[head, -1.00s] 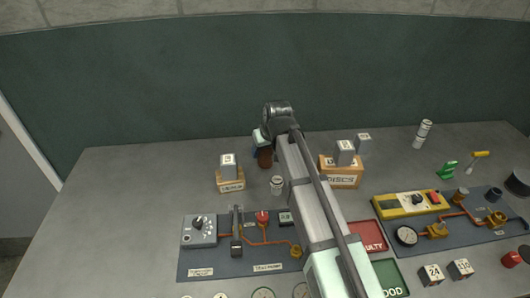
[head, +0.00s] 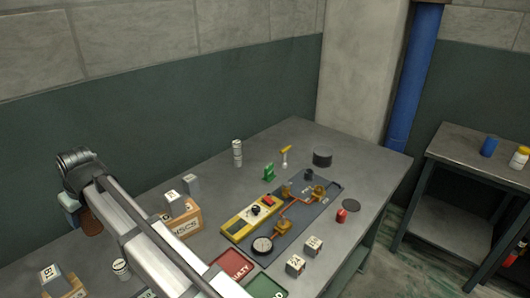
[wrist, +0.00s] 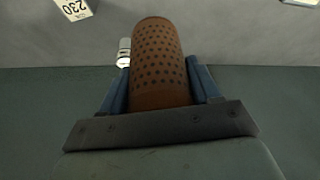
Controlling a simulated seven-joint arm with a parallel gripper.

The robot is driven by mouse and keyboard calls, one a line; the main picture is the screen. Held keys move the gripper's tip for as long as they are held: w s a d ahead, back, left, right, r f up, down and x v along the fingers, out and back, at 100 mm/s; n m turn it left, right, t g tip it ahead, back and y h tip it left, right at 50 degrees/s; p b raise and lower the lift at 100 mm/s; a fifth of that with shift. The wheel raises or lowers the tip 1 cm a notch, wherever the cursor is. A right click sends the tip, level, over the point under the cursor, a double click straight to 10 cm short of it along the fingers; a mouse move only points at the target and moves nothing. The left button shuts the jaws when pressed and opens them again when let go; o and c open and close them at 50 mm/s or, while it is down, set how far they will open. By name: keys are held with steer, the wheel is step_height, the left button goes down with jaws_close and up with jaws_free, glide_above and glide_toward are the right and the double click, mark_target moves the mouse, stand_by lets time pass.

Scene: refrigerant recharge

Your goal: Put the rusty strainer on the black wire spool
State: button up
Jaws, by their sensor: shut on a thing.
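The rusty strainer (wrist: 160,65) is a brown cylinder with rows of small dark holes. In the wrist view it sits between the blue fingers of my gripper (wrist: 161,82), which is shut on it. In the head view my gripper (head: 72,208) is at the left, above the table, and a brown part of the strainer (head: 92,228) shows below it, partly hidden by my arm. The black wire spool (head: 322,158) looks like a short dark cylinder at the table's far right, behind the gauge panel. My gripper is far to its left.
The panel (head: 285,222) with copper pipes and a yellow box (head: 250,217) lies left of the spool. A green piece (head: 269,173), a yellow-handled tool (head: 285,153) and a white stacked cylinder (head: 237,152) stand behind it. A red can (head: 341,215) is in front. A wooden box (head: 187,222) stands near my arm.

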steer(key=w+d+m, duration=0.2)
steer(key=w+d, duration=0.9)
steer(key=d, duration=0.5)
steer(key=w+d+r+m+t+h, duration=0.1)
steer(key=w+d+m, duration=0.2)
steer(key=w+d, duration=0.8)
steer(key=w+d+r+m+t+h, duration=0.1)
steer(key=w+d+m, duration=0.2)
steer(key=w+d, duration=0.8)
steer(key=d, duration=1)
steer(key=shift+w, duration=0.15)
steer(key=w+d+r+m, duration=0.1)
steer(key=w+d, duration=0.1)
steer(key=d, duration=0.7)
steer(key=w+d+r+m+h, duration=0.1)
steer(key=w+d, duration=0.2)
steer(key=d, duration=0.5)
steer(key=w+d+r+m, duration=0.1)
steer(key=w+d, duration=0.1)
steer(key=d, duration=0.7)
steer(key=shift+w+d+m+t+h, duration=0.15)
steer(key=shift+d+m+t+h, duration=0.15)
steer(key=shift+d+m+h, duration=0.1)
glide_above(323, 150)
steer(key=shift+n, duration=0.3)
steer(key=shift+w+f, duration=0.1)
steer(key=shift+f, duration=4.25)
steer(key=shift+f, duration=0.15)
